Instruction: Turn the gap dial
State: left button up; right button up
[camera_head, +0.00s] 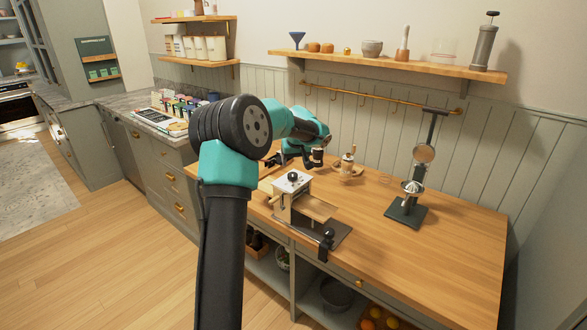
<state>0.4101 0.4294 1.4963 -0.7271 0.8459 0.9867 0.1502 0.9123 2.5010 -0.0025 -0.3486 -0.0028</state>
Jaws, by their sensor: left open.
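A metal roller machine (294,199) stands on the left front part of the wooden worktop. A dark round knob (292,177) sits on its pale top face and looks like the gap dial; its markings are too small to read. A black crank or clamp (326,242) is at its front right corner. My left gripper (299,159) is open, above and behind the machine, apart from the knob. Its fingers are small and partly hidden by my own arm. My right gripper is not in view.
A small hand grinder (347,165) stands behind the machine on the worktop (440,250). A dark press stand (407,211) is farther right. A wall shelf (390,61) and hook rail (380,97) run behind. The worktop's right side is clear.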

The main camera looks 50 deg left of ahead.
pick_arm(q)
jog(key=v, duration=0.9)
